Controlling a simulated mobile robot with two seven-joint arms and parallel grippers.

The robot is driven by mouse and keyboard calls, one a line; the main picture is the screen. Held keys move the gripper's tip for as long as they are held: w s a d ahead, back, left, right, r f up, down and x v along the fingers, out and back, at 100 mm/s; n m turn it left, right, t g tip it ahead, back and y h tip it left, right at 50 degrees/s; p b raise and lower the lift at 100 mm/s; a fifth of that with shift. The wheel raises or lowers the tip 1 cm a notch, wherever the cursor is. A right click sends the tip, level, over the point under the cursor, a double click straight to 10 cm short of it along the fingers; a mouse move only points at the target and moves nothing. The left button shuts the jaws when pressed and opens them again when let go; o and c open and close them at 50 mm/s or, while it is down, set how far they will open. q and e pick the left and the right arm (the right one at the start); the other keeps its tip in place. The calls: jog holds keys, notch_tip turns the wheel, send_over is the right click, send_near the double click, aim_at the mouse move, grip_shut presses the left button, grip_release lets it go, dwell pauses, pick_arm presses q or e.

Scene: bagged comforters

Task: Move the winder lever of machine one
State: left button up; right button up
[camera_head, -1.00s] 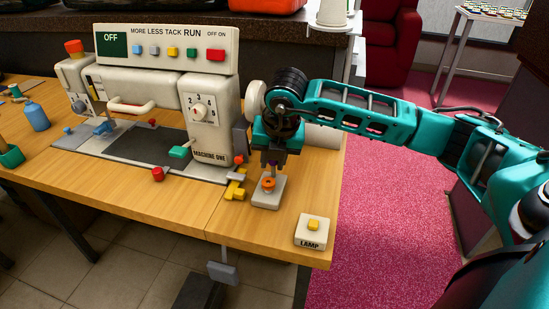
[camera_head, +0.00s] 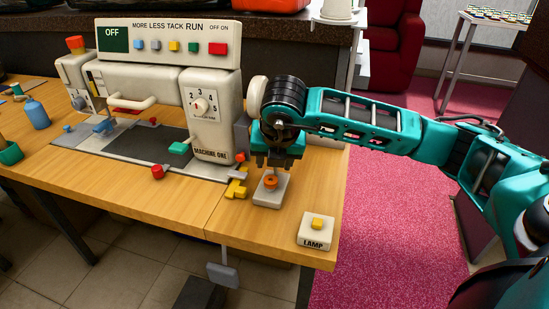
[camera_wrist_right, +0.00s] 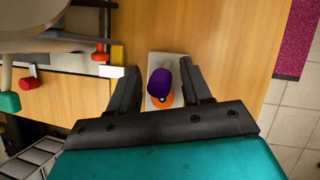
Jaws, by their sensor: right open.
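Machine one (camera_head: 213,125) is a cream sewing machine on the wooden table. Right of it stands a small pale grey block (camera_head: 268,198) with an orange round piece (camera_head: 271,182) on top. The right wrist view shows the block (camera_wrist_right: 153,62), the orange piece (camera_wrist_right: 166,102) and a purple, pale-ended peg (camera_wrist_right: 160,82) above them. My right gripper (camera_head: 272,163) is directly above the block, open, its fingers either side of the purple peg, with gaps showing. I cannot tell which part is the winder lever. My left gripper is not in view.
A lamp switch (camera_head: 316,231) stands at the table's front right corner. A red knob (camera_head: 158,171) is at the machine's front. Bare table lies between the block and lamp switch.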

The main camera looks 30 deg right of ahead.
jog(key=p+v, duration=0.2)
jog(key=v, duration=1.1)
jog(key=shift+w, duration=0.1)
